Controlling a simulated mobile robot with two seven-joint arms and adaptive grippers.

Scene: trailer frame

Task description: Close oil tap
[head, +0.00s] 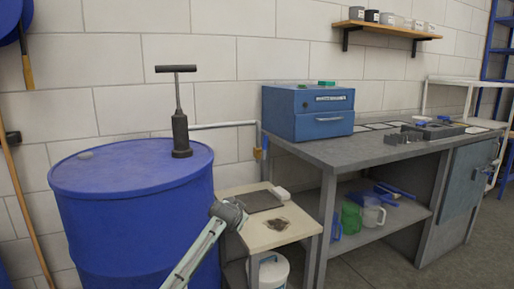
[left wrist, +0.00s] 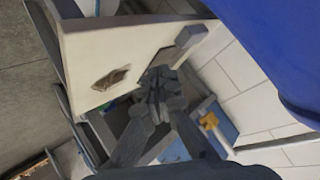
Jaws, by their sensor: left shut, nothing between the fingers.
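A small yellow tap (head: 259,153) hangs at the lower end of a thin grey pipe (head: 222,125) on the wall, behind the small side table and left of the workbench. The tap also shows in the left wrist view (left wrist: 209,121), to the right of the fingers. Its handle position is too small to tell. My left gripper (head: 229,212) is in front of the side table, lower than the tap and apart from it. In the left wrist view its dark fingers (left wrist: 163,82) are shut and empty. My right gripper is in neither view.
A blue drum (head: 130,220) with a black hand pump (head: 180,135) stands at left. The side table (head: 270,236) bears a dark plate, a white block and a brown rag. A white bucket (head: 272,270) is below. The grey workbench (head: 375,150) with a blue box (head: 308,112) is at right.

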